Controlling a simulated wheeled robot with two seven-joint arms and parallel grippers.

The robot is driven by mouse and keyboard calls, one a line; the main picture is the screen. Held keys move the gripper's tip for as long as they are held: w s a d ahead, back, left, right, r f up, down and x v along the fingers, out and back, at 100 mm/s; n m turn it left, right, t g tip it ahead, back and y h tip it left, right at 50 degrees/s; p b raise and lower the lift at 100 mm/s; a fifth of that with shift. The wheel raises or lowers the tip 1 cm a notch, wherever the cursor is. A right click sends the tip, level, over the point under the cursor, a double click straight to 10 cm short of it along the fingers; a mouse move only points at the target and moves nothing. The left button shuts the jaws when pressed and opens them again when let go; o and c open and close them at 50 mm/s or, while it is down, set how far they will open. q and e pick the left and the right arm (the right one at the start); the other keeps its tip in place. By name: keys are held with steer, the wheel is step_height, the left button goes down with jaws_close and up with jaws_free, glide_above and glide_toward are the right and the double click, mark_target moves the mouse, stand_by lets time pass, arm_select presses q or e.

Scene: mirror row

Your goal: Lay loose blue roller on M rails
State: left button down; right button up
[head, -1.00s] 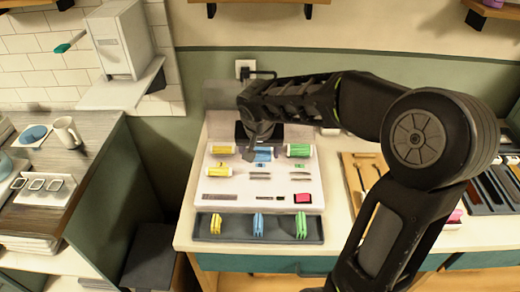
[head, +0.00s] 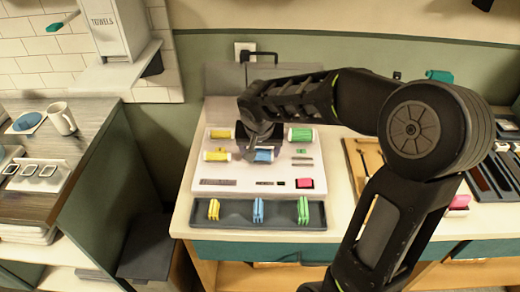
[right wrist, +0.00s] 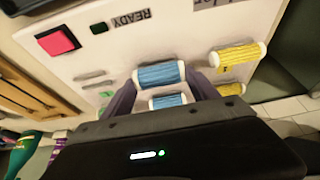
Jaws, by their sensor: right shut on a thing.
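My right gripper (head: 262,150) is shut on a blue roller (right wrist: 158,73) with white ends. The roller (head: 264,156) lies level over the middle of the board's nearer row; whether it touches the rails beneath is hidden. A second blue roller (right wrist: 167,101) sits behind it in the farther row, partly covered by my gripper. A yellow roller (head: 217,155) lies left of the held one in the nearer row. Another yellow roller (head: 220,133) and a green roller (head: 300,134) lie in the farther row. Bare grey rails (head: 302,163) show at right. My left gripper is not in view.
The pale board (head: 240,187) carries a red button (head: 304,183) near its front. A dark tray (head: 282,220) with yellow, blue and green pieces stands in front. A wooden tray (head: 358,160) is at the right. A side counter with a mug (head: 61,119) is at the left.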

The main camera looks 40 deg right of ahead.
steer(key=shift+f+b, duration=0.2)
steer(key=shift+b, duration=0.65)
stand_by(1.0)
stand_by(0.3)
steer(key=o, duration=1.4)
steer(key=shift+o, duration=0.8)
steer(key=shift+r, duration=0.1)
steer(key=shift+r+p, duration=2)
steer(key=shift+r, duration=1.45)
